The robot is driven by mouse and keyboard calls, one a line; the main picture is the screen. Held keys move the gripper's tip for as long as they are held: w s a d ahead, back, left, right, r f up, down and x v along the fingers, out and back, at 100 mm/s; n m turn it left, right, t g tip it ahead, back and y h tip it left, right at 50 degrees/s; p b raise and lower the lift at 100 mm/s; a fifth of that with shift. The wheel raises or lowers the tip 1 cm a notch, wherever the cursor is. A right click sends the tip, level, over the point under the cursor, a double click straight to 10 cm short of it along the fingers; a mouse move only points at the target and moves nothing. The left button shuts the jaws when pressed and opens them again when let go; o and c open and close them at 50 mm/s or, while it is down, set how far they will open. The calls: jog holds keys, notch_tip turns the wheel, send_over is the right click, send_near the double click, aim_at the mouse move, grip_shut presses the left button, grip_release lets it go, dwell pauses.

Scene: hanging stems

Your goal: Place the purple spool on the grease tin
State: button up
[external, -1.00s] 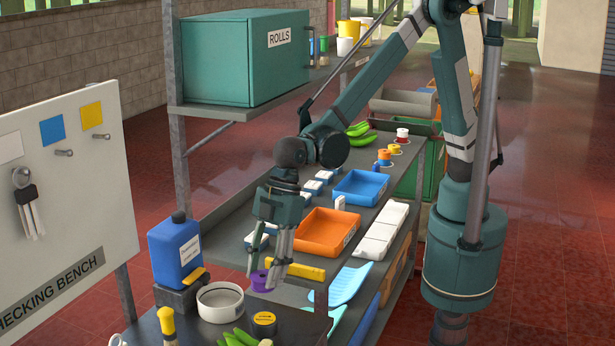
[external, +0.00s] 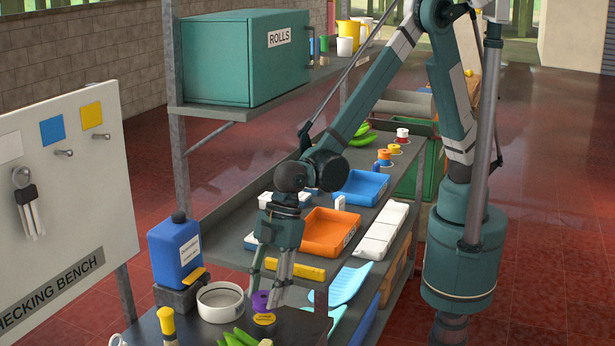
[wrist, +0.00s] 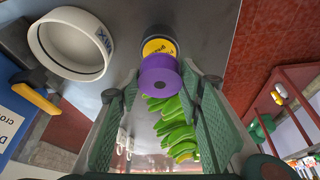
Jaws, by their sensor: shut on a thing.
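The purple spool (external: 261,299) is between the fingers of my gripper (external: 265,298), which is shut on it. In the wrist view the spool (wrist: 160,77) shows end-on between the two green fingers (wrist: 160,85). The grease tin (external: 264,320), black with a yellow label, stands on the near bench. In the wrist view the spool partly covers the tin (wrist: 159,47). In the external view the spool shows right at the tin's upper edge. I cannot tell whether they touch.
A white ring-shaped dish (external: 220,302) stands left of the tin, with a blue jug (external: 175,250) behind it. Green bananas (external: 238,338) lie in front of the tin. A yellow bar (external: 295,270) and an orange tray (external: 331,231) lie behind my gripper.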

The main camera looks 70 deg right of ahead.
jog(key=shift+f, duration=1.85)
jog(key=shift+f+b, duration=0.2)
jog(key=shift+b, duration=0.15)
jog(key=o, duration=0.9)
jog(key=shift+r, duration=0.2)
jog(key=w+p+v, duration=0.1)
jog(key=p+v, duration=0.4)
jog(key=v, duration=0.7)
jog(key=shift+s, duration=0.45)
jog(key=shift+d, duration=0.1)
